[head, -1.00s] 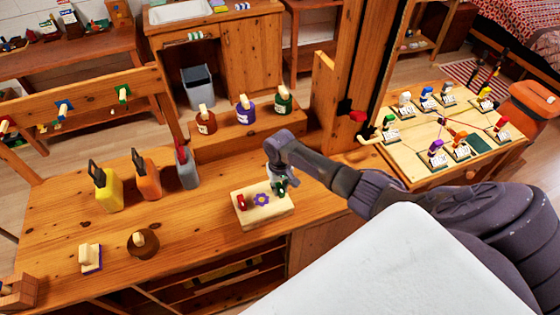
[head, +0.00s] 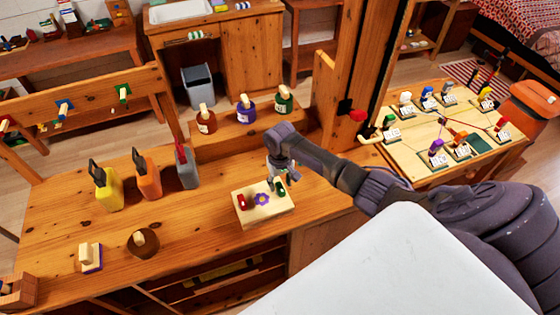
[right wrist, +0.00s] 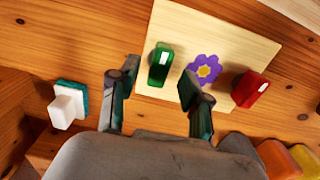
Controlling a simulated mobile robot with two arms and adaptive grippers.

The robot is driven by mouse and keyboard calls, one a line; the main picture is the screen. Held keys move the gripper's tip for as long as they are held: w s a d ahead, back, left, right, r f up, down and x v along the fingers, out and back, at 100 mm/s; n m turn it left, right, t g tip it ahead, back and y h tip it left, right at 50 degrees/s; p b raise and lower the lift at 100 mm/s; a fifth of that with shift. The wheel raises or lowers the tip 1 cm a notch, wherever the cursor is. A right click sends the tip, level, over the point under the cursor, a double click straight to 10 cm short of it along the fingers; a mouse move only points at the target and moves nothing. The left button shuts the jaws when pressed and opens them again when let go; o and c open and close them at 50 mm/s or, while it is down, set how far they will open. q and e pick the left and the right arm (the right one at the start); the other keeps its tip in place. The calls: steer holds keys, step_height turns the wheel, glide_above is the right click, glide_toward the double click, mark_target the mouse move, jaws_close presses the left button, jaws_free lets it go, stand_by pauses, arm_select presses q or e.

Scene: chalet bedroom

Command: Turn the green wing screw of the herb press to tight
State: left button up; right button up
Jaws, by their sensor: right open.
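The herb press looks like a pale wooden block (head: 250,213) on the workbench. It carries a red wing screw (head: 242,202), a purple flower-shaped knob (head: 262,199) and the green wing screw (head: 280,187). In the right wrist view the green wing screw (right wrist: 160,64) stands near the block's edge, with a small white mark on its wing. My right gripper (right wrist: 158,82) is open and empty, its fingers on either side of the green wing screw in that view, apparently short of it. In the head view the gripper (head: 282,178) is just above and behind the screw. My left gripper is not in view.
Several stoppered jars stand on the raised shelf (head: 225,138) behind. A round brown wooden piece (head: 143,248) lies at the front left. The bench between is clear.

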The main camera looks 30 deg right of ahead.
mark_target(280, 187)
step_height(280, 187, up, 9)
steer(key=shift+r, duration=0.15)
stand_by(0.5)
